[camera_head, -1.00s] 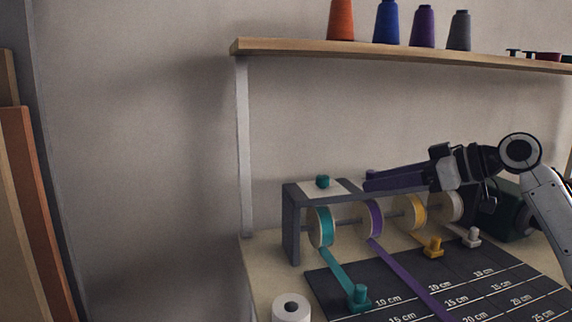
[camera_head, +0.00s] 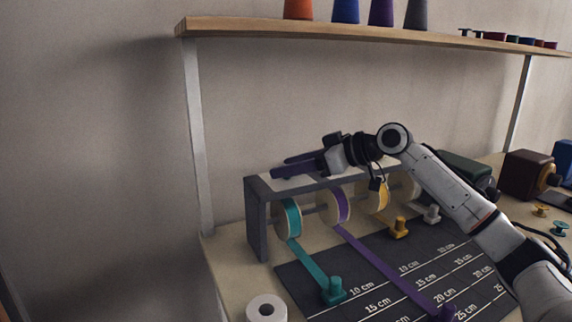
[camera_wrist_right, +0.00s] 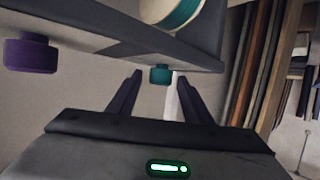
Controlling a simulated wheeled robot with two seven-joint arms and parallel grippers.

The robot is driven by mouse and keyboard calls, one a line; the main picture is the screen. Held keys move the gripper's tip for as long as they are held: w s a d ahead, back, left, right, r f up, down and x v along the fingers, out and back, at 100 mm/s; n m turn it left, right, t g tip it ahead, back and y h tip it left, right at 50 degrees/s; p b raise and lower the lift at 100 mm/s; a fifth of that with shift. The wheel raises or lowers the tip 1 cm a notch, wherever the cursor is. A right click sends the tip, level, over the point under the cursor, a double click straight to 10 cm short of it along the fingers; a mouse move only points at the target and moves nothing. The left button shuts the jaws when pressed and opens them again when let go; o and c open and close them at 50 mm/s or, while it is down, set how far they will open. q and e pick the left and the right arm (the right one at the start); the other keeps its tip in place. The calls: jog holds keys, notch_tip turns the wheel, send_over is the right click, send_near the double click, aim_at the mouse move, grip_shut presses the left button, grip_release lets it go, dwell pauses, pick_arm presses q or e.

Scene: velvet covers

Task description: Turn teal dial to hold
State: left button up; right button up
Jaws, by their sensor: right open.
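The teal dial (camera_wrist_right: 160,74) shows in the right wrist view at the edge of the grey rack, between the tips of my open right gripper (camera_wrist_right: 159,76). I cannot tell whether the fingers touch it. In the head view my right gripper (camera_head: 277,168) is over the left end of the rack top, pointing left, and the dial is hidden there. The dial's setting and any hold mark cannot be read. A purple dial (camera_wrist_right: 31,52) stands to the left in the wrist view. My left gripper is not in view.
The grey rack (camera_head: 257,222) holds teal, purple, yellow and white ribbon spools. Ribbons run onto a dark measuring mat (camera_head: 375,262). A wooden shelf (camera_head: 330,29) with thread cones hangs above. A white roll (camera_head: 267,309) stands at the table's front left.

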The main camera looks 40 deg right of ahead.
jog(key=shift+w+a+f, duration=0.2)
jog(key=shift+w+f, duration=0.05)
jog(key=shift+w, duration=0.3)
jog(key=shift+c, duration=0.3)
jog(key=c, duration=1)
